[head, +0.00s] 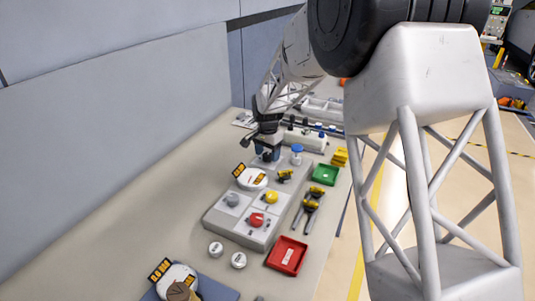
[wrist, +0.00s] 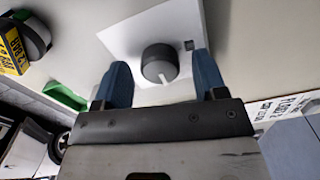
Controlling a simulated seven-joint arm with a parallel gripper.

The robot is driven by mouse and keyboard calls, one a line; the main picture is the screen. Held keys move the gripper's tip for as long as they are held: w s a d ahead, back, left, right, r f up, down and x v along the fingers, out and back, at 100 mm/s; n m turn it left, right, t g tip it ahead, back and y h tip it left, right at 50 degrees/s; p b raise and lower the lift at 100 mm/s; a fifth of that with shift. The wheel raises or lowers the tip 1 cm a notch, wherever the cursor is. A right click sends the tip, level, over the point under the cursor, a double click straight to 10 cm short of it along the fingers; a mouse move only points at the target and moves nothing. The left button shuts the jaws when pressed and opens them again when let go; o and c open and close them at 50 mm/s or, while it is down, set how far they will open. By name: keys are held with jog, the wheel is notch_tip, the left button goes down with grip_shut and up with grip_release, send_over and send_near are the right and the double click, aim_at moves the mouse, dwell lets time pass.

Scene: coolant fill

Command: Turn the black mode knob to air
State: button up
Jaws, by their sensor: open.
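The black mode knob (wrist: 160,64) is a round dark knob with a white pointer mark, set on a white plate (wrist: 122,38). In the wrist view its pointer faces down, toward my gripper's palm. My gripper (wrist: 161,72) is open, with one blue finger on each side of the knob and a visible gap on both sides. In the head view my gripper (head: 267,152) is low over the far end of the panel, and the knob (head: 267,157) is partly hidden between its fingers. I cannot read an "air" mark near the knob.
A gauge (head: 251,179) with yellow-and-black labels stands nearer. Grey, yellow and red knobs sit on a raised panel (head: 247,214). Blue valve (head: 297,150), green tray (head: 325,174), yellow-handled tools (head: 310,205) and red tray (head: 287,255) are to the right. A wall (head: 120,120) runs along the left.

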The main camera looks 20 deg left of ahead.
jog(key=shift+f, duration=0.15)
jog(key=c, duration=0.9)
